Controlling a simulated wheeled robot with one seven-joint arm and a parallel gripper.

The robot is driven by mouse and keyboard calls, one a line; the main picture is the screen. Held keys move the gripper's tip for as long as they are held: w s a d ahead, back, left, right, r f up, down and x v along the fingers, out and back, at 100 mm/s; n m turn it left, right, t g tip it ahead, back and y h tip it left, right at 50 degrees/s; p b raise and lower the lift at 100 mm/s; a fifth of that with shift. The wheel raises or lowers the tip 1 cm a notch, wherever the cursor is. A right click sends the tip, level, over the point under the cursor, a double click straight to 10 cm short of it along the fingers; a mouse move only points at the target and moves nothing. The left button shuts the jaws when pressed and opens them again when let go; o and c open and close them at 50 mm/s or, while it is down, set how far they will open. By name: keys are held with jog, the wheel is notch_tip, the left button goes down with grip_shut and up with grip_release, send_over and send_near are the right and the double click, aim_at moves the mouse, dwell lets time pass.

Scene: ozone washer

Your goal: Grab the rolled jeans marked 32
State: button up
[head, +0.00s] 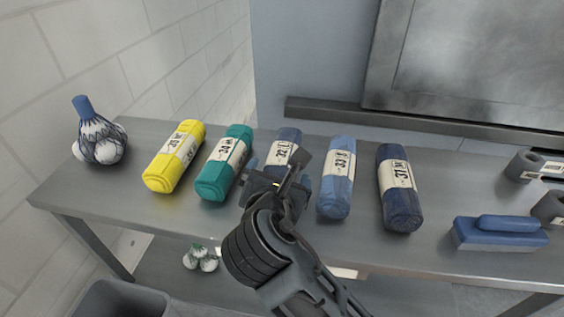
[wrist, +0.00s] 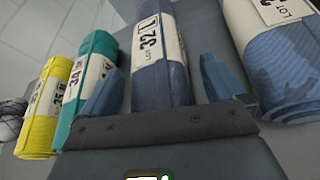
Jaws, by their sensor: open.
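The rolled jeans marked 32 (head: 287,140) are a dark blue roll with a white label, lying in the middle of the row on the metal table. In the wrist view the roll (wrist: 172,78) lies ahead between my two fingers, its label reading 32. My gripper (head: 277,172) is open over the near end of this roll and hides part of it in the head view. In the wrist view my gripper's (wrist: 160,88) fingers stand to the left and right of the roll. I cannot tell whether either finger touches it.
On the steel table (head: 148,215), a teal roll (head: 222,165) lies left of the jeans and a yellow roll (head: 173,158) beyond it. Blue rolls marked 33 (head: 337,180) and 37 (head: 400,190) lie right. A netted bundle (head: 100,140) stands far left; a blue block (head: 500,232) lies right.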

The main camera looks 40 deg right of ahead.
jog(key=shift+c, duration=0.3)
jog(key=c, duration=1.2)
jog(key=shift+c, duration=0.3)
jog(key=shift+r, duration=0.15)
